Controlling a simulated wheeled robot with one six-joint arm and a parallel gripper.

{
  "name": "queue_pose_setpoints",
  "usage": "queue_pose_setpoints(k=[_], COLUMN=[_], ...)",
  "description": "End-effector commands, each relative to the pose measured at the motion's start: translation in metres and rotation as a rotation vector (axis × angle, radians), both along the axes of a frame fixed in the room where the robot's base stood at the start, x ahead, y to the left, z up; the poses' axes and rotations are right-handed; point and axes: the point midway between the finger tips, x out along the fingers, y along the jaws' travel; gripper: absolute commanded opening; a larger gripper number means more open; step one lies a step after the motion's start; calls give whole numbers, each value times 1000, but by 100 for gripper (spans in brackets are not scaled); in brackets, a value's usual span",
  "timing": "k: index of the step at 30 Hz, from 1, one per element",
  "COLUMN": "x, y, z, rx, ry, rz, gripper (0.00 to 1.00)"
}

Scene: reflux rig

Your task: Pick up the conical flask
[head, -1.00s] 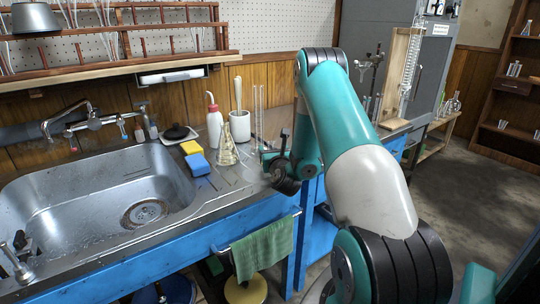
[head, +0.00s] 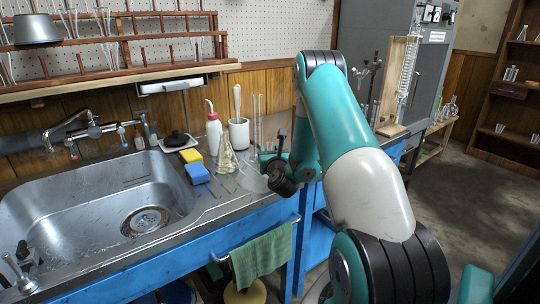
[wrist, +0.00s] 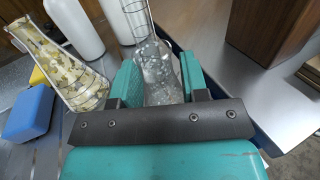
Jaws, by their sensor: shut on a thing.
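A clear glass flask (wrist: 158,72), flaring toward its base, stands between the teal fingers of my gripper (wrist: 158,85) in the wrist view. The fingers are shut on it. In the head view my gripper (head: 271,168) is low over the right end of the sink counter, and the held glass is hard to make out there. A second conical glass vessel with yellowish, patterned look (head: 227,160) stands just left of it. It also shows at the left of the wrist view (wrist: 62,68), apart from the fingers.
A yellow sponge (head: 191,157) and a blue sponge (head: 198,173) lie left of the vessels. A white wash bottle (head: 214,138) and a white pot (head: 239,133) stand behind. The steel sink (head: 90,215) is at left; a green towel (head: 262,253) hangs in front.

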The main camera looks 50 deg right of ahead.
Motion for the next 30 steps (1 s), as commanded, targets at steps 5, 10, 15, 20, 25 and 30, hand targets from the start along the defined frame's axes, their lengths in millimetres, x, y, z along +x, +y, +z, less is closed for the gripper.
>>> queue_pose_setpoints(k=[5, 10, 15, 20, 25, 30], x=[0, 0, 0, 0, 0, 0], y=[0, 0, 0, 0, 0, 0], z=[52, 98, 134, 157, 170, 174], rx=[0, 0, 1, 1, 1, -1], ry=[-1, 0, 1, 1, 0, 1], rz=[-1, -1, 0, 0, 0, 0], gripper=[18, 18, 18, 18, 18, 18])
